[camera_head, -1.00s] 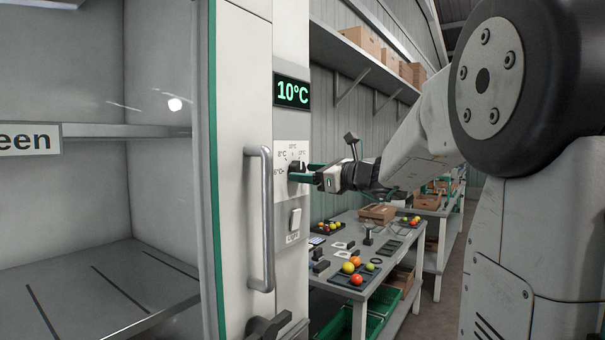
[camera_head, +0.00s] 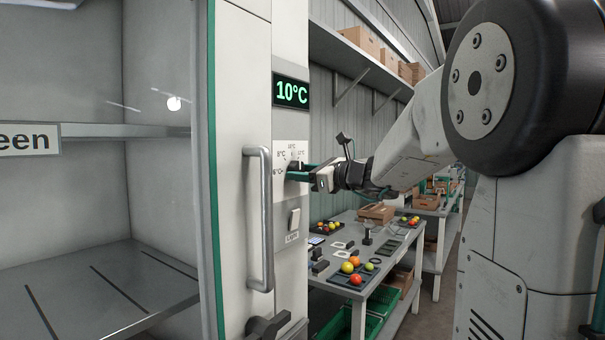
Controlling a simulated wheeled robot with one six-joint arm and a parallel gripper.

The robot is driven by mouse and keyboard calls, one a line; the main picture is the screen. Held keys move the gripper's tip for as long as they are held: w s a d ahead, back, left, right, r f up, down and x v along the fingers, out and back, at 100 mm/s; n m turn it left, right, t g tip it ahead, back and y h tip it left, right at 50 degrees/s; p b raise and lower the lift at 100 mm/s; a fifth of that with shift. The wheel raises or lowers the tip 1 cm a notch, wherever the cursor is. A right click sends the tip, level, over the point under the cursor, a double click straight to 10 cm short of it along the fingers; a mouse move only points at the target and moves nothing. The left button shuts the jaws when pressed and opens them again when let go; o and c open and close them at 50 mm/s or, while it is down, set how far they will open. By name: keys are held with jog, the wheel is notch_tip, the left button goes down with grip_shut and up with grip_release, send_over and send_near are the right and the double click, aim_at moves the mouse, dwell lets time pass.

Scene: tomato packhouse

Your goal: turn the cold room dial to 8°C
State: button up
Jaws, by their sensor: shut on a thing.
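The cold room dial (camera_head: 295,163) is a dark knob on a pale plate (camera_head: 281,186) marked with temperatures, on the front of the cold room's pillar. The display (camera_head: 291,92) above it reads 10°C in green. My gripper (camera_head: 299,172) reaches in from the right and is shut on the dial, its green-edged fingers at the knob. The fingers hide part of the knob, so its exact pointer angle is hard to tell.
A vertical door handle (camera_head: 266,220) stands just left of the dial. A light switch (camera_head: 294,219) is below it, and a dark latch (camera_head: 268,327) lower down. A table (camera_head: 338,287) with tomatoes stands behind to the right.

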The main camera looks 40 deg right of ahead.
jog(key=shift+d+n, duration=0.1)
jog(key=shift+n, duration=3.9)
jog(key=o, duration=1)
jog(key=shift+r, duration=0.1)
jog(key=shift+c, duration=0.2)
jog(key=v, duration=0.7)
jog(key=shift+s+d, duration=0.15)
jog(key=shift+s, duration=0.2)
